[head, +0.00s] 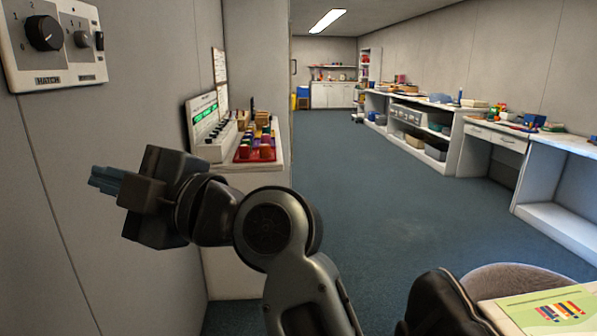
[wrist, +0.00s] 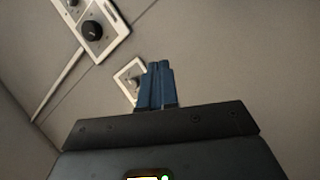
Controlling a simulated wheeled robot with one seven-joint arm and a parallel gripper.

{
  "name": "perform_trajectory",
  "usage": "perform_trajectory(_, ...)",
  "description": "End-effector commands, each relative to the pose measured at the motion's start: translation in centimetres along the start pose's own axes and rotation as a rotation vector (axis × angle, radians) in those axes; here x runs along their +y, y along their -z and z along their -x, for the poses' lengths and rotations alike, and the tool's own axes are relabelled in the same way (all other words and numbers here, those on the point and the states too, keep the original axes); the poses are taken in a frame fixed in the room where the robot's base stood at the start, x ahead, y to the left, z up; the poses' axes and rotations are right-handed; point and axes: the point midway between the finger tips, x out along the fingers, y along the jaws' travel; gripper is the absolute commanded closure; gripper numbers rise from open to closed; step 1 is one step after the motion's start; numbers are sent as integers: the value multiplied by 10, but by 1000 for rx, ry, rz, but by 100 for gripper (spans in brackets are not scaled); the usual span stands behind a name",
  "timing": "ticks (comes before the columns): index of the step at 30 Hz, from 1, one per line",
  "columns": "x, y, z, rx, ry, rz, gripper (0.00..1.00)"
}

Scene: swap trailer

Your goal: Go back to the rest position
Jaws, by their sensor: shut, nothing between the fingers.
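My gripper (head: 105,180) is raised at the left of the head view, with its blue fingers pointing left towards the grey wall. In the wrist view its two blue fingers (wrist: 160,84) are together with nothing between them. A white panel (head: 52,68) with a large black knob (head: 44,33) and a smaller knob is on the wall above my gripper. In the wrist view the panel with a black knob (wrist: 92,30) is at the upper left. A smaller white plate (wrist: 130,76) shows partly behind the fingers. My gripper appears apart from the panel.
A white counter (head: 275,158) with a red tray (head: 243,153) of coloured items stands behind my arm. Long white shelving (head: 455,140) with bins runs along the right wall. A table with a green booklet (head: 545,308) is at the lower right. The blue floor (head: 370,190) between is clear.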

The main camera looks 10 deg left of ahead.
Motion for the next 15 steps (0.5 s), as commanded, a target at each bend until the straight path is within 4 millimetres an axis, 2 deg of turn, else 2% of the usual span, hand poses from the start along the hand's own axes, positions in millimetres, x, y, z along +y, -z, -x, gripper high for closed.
perform_trajectory(1, -16, -19, 17, -54, -24, -64, 100)
perform_trajectory(6, -61, -70, 76, -226, -134, -263, 100)
perform_trajectory(10, -96, -98, 126, -350, -228, -396, 100)
perform_trajectory(15, -142, -118, 197, -500, -360, -550, 100)
